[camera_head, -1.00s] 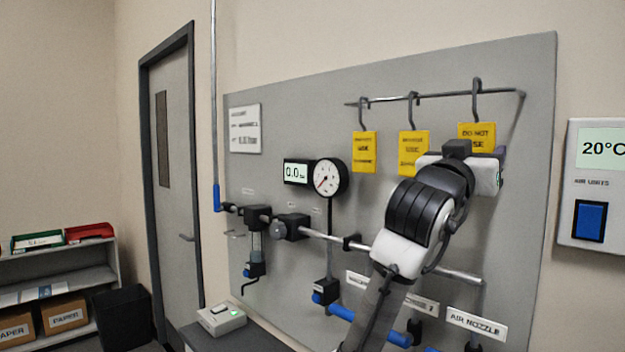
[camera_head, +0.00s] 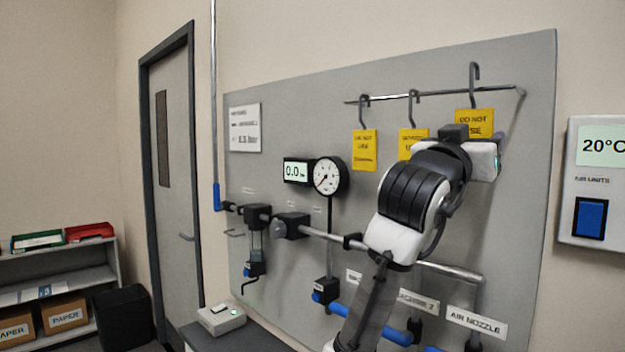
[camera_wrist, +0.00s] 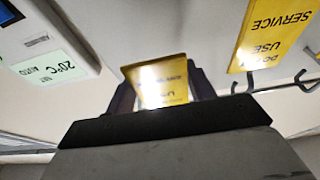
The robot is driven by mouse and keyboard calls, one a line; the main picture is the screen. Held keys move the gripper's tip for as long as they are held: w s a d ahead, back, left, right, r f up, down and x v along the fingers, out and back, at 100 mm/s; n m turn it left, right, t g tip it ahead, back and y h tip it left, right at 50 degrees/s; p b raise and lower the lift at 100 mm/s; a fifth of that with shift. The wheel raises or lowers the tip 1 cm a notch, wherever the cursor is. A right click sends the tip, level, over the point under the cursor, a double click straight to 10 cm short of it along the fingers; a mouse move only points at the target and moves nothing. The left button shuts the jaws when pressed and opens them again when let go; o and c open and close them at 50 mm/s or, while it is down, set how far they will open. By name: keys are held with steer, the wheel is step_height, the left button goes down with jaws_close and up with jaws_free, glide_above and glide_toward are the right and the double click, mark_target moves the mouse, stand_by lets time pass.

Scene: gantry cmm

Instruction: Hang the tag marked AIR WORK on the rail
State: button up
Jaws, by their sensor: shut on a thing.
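My gripper (camera_wrist: 162,88) is shut on a yellow tag (camera_wrist: 158,72), which stands between its two fingers in the wrist view. In the head view this tag (camera_head: 474,120) reads DO NOT USE; its lower lines are hidden or unreadable, so I cannot tell whether it says AIR WORK. Its grey hook (camera_head: 474,72) stands up with its bend above the rail (camera_head: 440,95), near the right end.
Two other yellow tags hang on the rail to the left, one at the far left (camera_head: 364,150) and one in the middle (camera_head: 408,143), partly behind my arm. A thermostat unit (camera_head: 600,150) is on the wall at right. A gauge (camera_head: 327,177) and pipes (camera_head: 330,236) stand out from the panel.

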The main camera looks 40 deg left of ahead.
steer(key=s+b, duration=0.1)
steer(key=s, duration=0.7)
steer(key=shift+s+b, duration=0.25)
steer(key=shift+b, duration=0.1)
steer(key=shift+a, duration=0.15)
